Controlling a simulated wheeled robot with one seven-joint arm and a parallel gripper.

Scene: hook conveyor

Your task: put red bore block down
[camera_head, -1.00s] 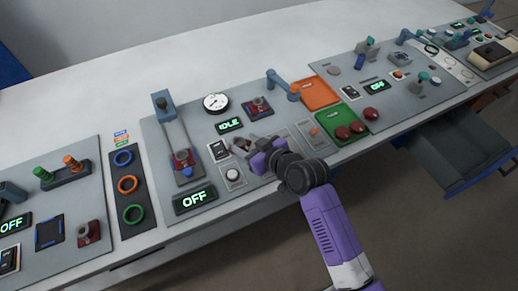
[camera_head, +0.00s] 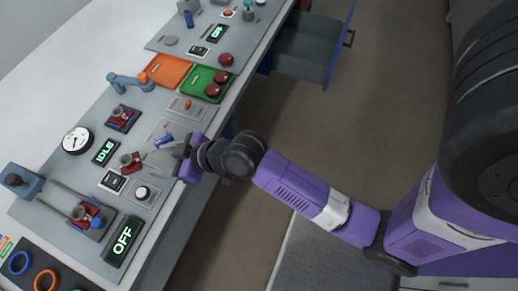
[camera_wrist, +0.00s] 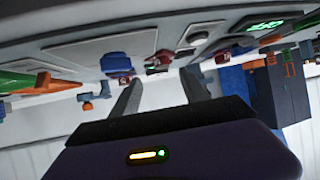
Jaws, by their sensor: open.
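A red bore block (camera_head: 130,162) stands on the grey panel, left of my gripper in the head view, close to a small switch (camera_head: 113,182). My gripper (camera_head: 162,152) is open, low over the panel, with its fingers pointing towards that block. In the wrist view, the two fingers (camera_wrist: 162,88) are apart with nothing between them, and a red part (camera_wrist: 158,62) shows beyond the tips. Similar red blocks sit on a dark square pad (camera_head: 123,118) and at the end of the slide rails (camera_head: 85,217). Whether the near block touches a fingertip I cannot tell.
A blue lever (camera_head: 163,140) stands beside my fingers. A round white button (camera_head: 142,192), an OFF display (camera_head: 124,241) and a gauge (camera_head: 77,140) are close by. An open drawer (camera_head: 310,50) juts out.

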